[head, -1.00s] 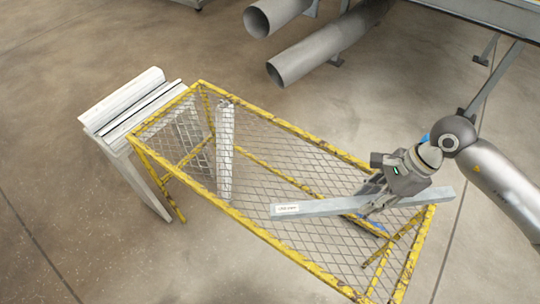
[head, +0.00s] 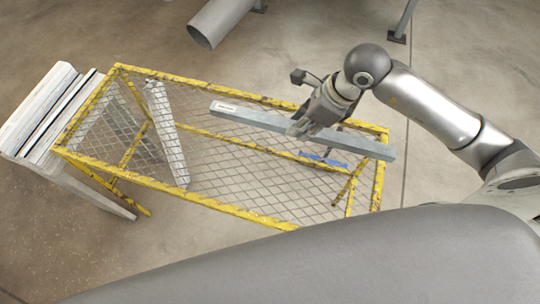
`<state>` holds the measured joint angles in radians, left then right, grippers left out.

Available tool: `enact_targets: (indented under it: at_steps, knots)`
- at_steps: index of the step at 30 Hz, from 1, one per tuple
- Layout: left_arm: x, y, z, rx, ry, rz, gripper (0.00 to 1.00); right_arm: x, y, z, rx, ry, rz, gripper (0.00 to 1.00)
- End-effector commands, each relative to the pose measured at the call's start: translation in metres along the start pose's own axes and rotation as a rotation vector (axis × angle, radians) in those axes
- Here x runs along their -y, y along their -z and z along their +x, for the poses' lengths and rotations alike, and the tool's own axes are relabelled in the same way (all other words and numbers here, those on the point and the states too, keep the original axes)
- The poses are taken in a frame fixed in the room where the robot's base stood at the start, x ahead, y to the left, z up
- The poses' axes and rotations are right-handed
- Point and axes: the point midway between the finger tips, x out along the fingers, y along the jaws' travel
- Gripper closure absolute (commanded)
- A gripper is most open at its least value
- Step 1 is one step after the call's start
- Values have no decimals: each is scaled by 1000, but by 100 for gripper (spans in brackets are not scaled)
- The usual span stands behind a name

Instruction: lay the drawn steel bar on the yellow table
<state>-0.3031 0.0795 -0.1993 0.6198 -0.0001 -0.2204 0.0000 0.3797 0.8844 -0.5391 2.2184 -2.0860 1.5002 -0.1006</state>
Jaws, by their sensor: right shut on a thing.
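The drawn steel bar (head: 245,114) is a long grey square bar with a white label near its left end. My right gripper (head: 302,126) is shut around its middle. The bar is over the far right part of the yellow table (head: 235,210), roughly in line with its long edges, its right end reaching past the table's right edge. I cannot tell whether the bar touches the wire mesh top. My left gripper is not in view.
A pale metal profile (head: 166,132) crosses the left part of the mesh. A white clamp bench (head: 45,110) stands against the table's left end. A blue item (head: 322,160) shows near the table's right end. A large grey pipe (head: 218,22) is behind. The middle mesh is clear.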

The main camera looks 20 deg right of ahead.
Motion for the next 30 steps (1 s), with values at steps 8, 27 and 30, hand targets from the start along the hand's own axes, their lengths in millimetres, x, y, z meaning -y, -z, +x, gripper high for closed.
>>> enact_targets:
  at_steps: [8,27,30]
  knots:
    - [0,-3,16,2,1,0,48,-41,-15,56,5,-2,0,100]
    - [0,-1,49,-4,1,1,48,-60,-7,116,2,1,1,100]
    - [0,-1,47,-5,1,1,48,-59,-8,114,3,2,0,100]
